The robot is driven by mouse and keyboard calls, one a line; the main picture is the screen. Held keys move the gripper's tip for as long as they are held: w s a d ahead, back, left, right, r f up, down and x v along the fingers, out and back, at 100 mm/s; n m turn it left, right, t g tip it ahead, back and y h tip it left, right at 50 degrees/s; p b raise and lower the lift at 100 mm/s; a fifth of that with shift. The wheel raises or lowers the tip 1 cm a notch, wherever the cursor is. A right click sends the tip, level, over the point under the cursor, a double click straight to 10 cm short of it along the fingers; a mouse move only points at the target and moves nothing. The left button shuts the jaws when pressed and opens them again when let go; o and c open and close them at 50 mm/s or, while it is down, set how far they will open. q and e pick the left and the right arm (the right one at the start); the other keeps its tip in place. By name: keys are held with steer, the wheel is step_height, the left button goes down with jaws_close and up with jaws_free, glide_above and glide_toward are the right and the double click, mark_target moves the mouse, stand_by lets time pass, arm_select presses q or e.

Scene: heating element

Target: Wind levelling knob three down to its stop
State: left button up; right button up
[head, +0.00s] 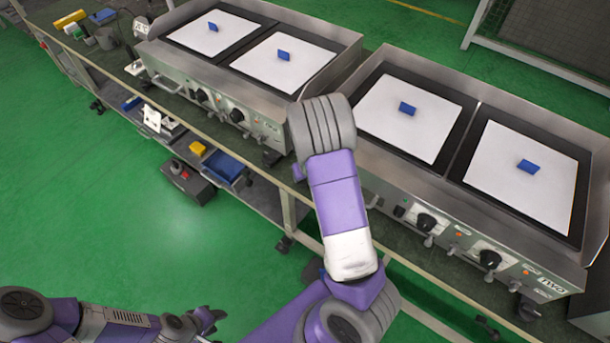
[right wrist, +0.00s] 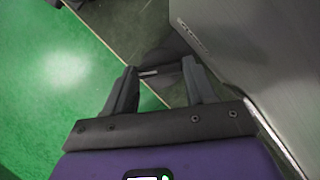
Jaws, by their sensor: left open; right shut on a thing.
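In the right wrist view my right gripper (right wrist: 161,72) has its fingers on either side of a dark knob (right wrist: 166,56), low beside a grey metal side panel. It is shut on this knob, which I take for a levelling knob; no number on it is readable. The knob is partly hidden by the fingers, and its height above its stop cannot be told. In the head view my right arm hides this gripper and the knob. My left gripper (head: 207,321) is open and empty at the bottom, over the green floor, well away from the bench.
Two steel heating units, the left one (head: 190,67) and the right one (head: 395,180) marked TWO, stand on a long bench (head: 232,153). White sheets with blue blocks lie on their plates. Black dials line their fronts. A lower shelf holds a blue bin (head: 224,168). Green floor is free in front.

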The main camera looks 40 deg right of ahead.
steer(key=shift+s+d+n+y, duration=0.1)
steer(key=shift+n+y, duration=0.4)
steer(key=shift+n, duration=0.6)
steer(key=shift+f, duration=0.1)
steer(key=o, duration=1)
steer(key=shift+o, duration=0.2)
steer(key=shift+d+r, duration=0.15)
steer(key=shift+r, duration=0.05)
